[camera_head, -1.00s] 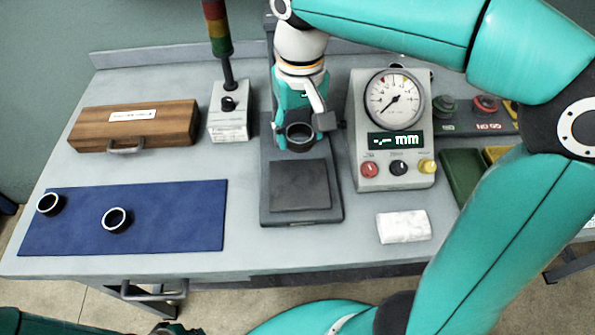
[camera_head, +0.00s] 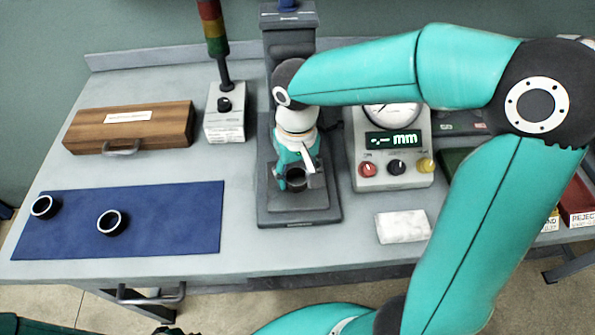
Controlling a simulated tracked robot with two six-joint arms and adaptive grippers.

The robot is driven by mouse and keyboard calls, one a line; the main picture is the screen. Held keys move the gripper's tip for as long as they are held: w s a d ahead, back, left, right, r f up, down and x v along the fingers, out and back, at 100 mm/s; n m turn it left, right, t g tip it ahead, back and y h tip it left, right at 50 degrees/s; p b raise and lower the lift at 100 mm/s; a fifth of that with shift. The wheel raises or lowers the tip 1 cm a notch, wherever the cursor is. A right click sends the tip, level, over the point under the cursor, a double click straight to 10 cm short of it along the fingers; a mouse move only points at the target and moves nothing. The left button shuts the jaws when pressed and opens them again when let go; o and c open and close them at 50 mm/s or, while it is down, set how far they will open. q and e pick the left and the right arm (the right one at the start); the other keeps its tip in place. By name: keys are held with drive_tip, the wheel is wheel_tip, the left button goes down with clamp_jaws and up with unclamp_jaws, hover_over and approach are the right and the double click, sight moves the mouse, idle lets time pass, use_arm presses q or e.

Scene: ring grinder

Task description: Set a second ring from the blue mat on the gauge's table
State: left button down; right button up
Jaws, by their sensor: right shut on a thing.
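My right gripper (camera_head: 296,180) is shut on a dark ring (camera_head: 295,184) with a pale rim. It holds the ring over the gauge's table (camera_head: 313,198), the dark square plate at the foot of the gauge stand (camera_head: 288,45). I cannot tell whether the ring touches the plate. Two more rings lie on the blue mat (camera_head: 165,225): one near its left end (camera_head: 44,207) and one nearer its middle (camera_head: 112,222). My left gripper is not clearly in view. The display (camera_head: 391,139) reads "-.-- mm"; my right arm partly covers its dial.
A wooden case (camera_head: 130,126) stands behind the mat, with a signal lamp on a grey box (camera_head: 225,113) beside it. A white cloth (camera_head: 403,227) lies in front of the display. A red reject bin (camera_head: 579,204) is at the far right. Bare bench lies between mat and stand.

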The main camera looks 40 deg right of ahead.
drive_tip(key=o, duration=1.2)
drive_tip(key=shift+f, duration=0.1)
drive_tip(key=shift+o, duration=0.2)
wheel_tip(320, 180, up, 12)
drive_tip(key=shift+p, duration=0.45)
